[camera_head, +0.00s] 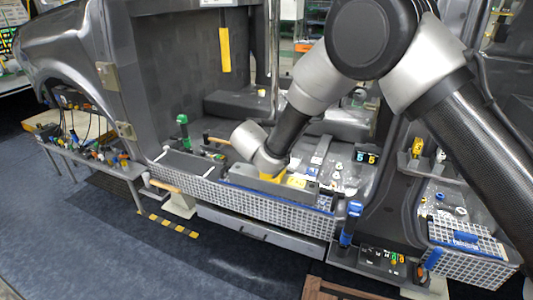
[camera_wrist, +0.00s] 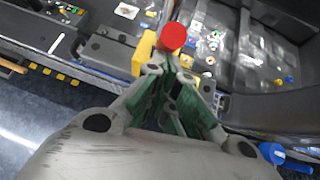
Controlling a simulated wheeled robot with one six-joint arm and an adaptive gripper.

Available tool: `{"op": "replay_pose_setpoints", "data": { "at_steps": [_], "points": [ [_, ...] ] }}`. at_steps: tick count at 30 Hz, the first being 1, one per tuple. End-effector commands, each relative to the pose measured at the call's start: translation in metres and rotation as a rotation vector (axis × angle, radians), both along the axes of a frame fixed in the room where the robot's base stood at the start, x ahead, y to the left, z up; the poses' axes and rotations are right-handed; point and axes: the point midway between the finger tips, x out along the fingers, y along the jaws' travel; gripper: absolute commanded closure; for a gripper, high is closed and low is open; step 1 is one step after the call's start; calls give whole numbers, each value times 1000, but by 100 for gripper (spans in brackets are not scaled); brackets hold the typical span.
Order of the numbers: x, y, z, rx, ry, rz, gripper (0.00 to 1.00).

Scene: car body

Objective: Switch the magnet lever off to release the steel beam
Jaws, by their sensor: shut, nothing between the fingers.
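A dark grey bar (camera_head: 243,176), which looks like the steel beam, lies along the car body's sill; it also shows in the wrist view (camera_wrist: 108,48). A yellow block (camera_wrist: 144,52) stands at the bar, with a round red knob (camera_wrist: 173,36) over it that looks like the end of the magnet lever. My gripper (camera_wrist: 178,78) is shut and empty, its green-padded fingers just short of the red knob in the picture. I cannot tell whether they touch it. In the head view my gripper (camera_head: 270,168) is over the bar and hides the knob.
A green-handled tool (camera_head: 183,132) stands on the sill to the left. A blue-handled tool (camera_head: 350,222) stands to the right of the bar. A side table (camera_head: 95,162) with small parts is at far left. A drawer (camera_head: 262,232) lies below the sill. The floor in front is mostly clear.

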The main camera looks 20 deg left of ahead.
Motion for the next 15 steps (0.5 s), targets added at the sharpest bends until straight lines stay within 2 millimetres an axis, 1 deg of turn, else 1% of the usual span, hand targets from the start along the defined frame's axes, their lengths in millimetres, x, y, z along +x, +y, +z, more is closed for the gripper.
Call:
{"op": "replay_pose_setpoints", "data": {
  "at_steps": [1, 11, 15],
  "points": [
    [3, 0, 4, 4, -7, -3, 100],
    [4, 0, 6, 6, -9, -5, 100],
    [-2, 0, 11, 7, -10, -4, 100]
  ]
}}
